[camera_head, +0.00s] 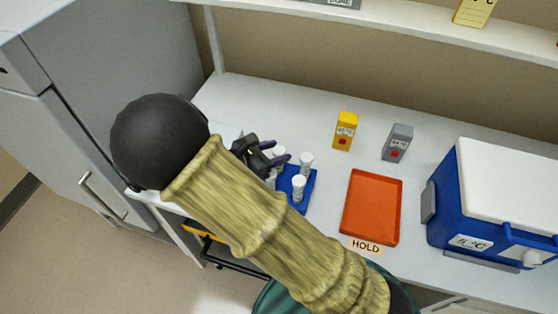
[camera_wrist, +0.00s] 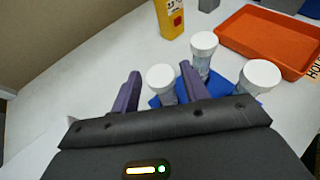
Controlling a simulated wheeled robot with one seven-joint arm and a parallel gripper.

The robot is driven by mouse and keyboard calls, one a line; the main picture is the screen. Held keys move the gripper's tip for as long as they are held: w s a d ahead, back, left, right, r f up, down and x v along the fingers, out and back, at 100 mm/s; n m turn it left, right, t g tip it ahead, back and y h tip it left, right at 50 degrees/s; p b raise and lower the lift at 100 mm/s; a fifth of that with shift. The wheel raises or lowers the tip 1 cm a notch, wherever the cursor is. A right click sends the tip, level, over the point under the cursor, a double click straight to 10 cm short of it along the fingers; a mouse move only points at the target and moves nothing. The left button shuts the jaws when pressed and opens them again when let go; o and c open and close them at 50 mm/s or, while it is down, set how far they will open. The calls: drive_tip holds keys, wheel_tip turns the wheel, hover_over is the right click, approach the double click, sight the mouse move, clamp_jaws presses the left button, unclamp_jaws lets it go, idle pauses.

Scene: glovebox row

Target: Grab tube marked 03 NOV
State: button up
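Several white-capped tubes stand in a blue rack (camera_head: 297,206) on the bench. In the wrist view, one tube (camera_wrist: 162,78) shows between my gripper's purple fingers. A second tube (camera_wrist: 201,50) stands behind the right finger, and a third tube (camera_wrist: 255,80) stands farther right. My gripper (camera_wrist: 160,85) is open, with its fingers apart. In the head view, my gripper (camera_head: 272,152) is at the left side of the rack, and my arm hides part of it. No date on any tube can be read, so I cannot tell which is 03 NOV.
An orange tray (camera_head: 372,208) with a HOLD label lies right of the rack. A yellow box (camera_head: 345,131) and a grey box (camera_head: 397,143) stand behind. A blue cooler (camera_head: 490,205) with a white lid is at the right. A shelf (camera_head: 400,22) runs above the bench.

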clamp_jaws()
drive_tip(key=shift+r, duration=0.1)
wheel_tip(320, 180, up, 10)
idle(0.5)
idle(0.4)
